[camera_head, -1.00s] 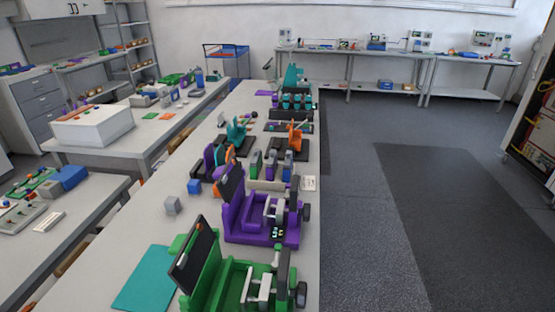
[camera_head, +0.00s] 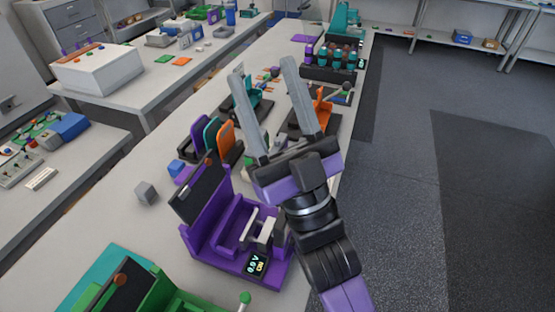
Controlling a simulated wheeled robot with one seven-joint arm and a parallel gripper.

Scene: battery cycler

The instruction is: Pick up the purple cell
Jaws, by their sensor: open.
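My gripper (camera_head: 262,70) is open and empty, its two long grey fingers pointing up and away over the bench. A purple upright slab (camera_head: 197,134) stands beside a teal and an orange slab, left of my gripper. A small purple-topped cylinder (camera_head: 309,50) shows at the left end of a dark rack (camera_head: 325,74) farther back. I cannot tell for sure which purple piece is the cell. The purple cycler (camera_head: 206,236) stands in front, its dark lid raised and its small display lit. My gripper touches none of these and hides part of the bench behind it.
A green cycler (camera_head: 180,300) and a teal mat (camera_head: 97,275) are at the front. A grey cube (camera_head: 146,193) and a blue block (camera_head: 176,168) lie left of the purple cycler. An orange fixture (camera_head: 322,107) stands right of my fingers. The floor at right is clear.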

